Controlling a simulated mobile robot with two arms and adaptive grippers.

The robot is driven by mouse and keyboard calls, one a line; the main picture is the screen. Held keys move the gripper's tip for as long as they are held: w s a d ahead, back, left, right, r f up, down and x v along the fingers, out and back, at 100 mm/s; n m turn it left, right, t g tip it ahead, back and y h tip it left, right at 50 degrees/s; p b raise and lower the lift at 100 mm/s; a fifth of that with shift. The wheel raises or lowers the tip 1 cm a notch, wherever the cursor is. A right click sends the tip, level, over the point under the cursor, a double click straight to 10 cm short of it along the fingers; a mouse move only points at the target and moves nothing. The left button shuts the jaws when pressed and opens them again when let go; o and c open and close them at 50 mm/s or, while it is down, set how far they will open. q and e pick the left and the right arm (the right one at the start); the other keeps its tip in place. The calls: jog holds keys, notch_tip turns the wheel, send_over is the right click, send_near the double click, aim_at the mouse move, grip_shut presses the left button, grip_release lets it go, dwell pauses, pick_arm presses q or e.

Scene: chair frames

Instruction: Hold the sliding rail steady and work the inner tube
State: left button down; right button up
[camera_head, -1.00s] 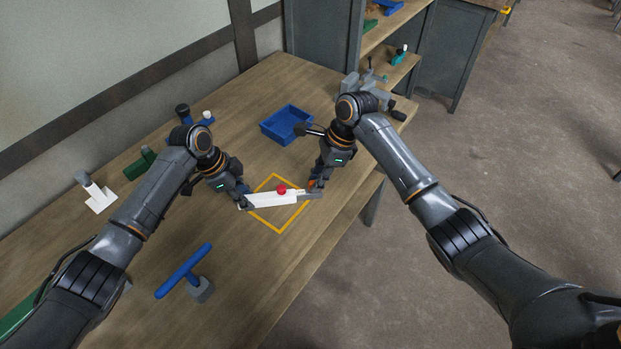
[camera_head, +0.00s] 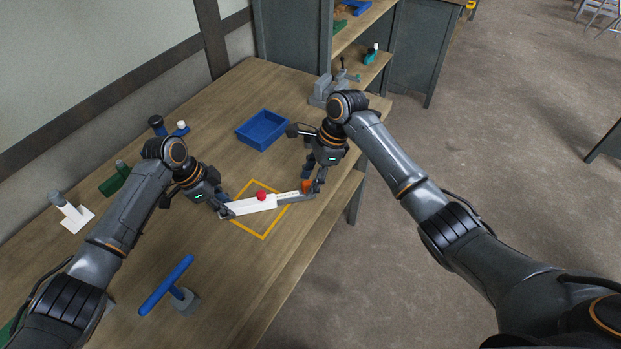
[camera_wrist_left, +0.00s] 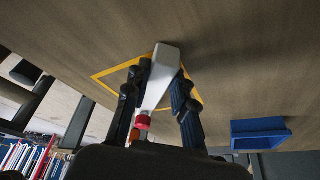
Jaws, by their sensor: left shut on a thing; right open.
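The white sliding rail (camera_head: 250,205) with a red knob (camera_head: 261,195) lies over the yellow outlined square on the bench. My left gripper (camera_head: 222,209) is shut on its left end; the left wrist view shows the rail (camera_wrist_left: 162,75) between the two fingers. The paler, narrower inner tube (camera_head: 288,198) sticks out of the rail's right end and ends in a grey part. My right gripper (camera_head: 314,187) is open at that grey end, with an orange bit beside its fingers. I cannot tell whether it touches the tube.
A blue tray (camera_head: 262,130) stands behind the rail. A grey vise (camera_head: 328,90) sits at the far bench corner. A blue T-shaped piece on a grey block (camera_head: 170,285) stands at the front left. Bare wood surrounds the yellow square (camera_head: 262,236).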

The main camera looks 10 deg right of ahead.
pick_arm(q)
jog(key=shift+s+a+f, duration=0.1)
jog(key=shift+s+f, duration=0.1)
jog(key=shift+f, duration=0.2)
pick_arm(e)
jog(key=v, duration=1.2)
pick_arm(q)
jog(key=c, duration=1.1)
grip_release()
jog(key=shift+o, duration=0.3)
jog(key=shift+w+r, duration=0.15)
jog(key=shift+w, duration=0.1)
pick_arm(e)
jog(key=shift+f, duration=0.1)
pick_arm(q)
jog(key=shift+r, duration=0.1)
jog(key=shift+r, duration=0.3)
jog(key=v, duration=1.1)
jog(key=shift+a, duration=0.15)
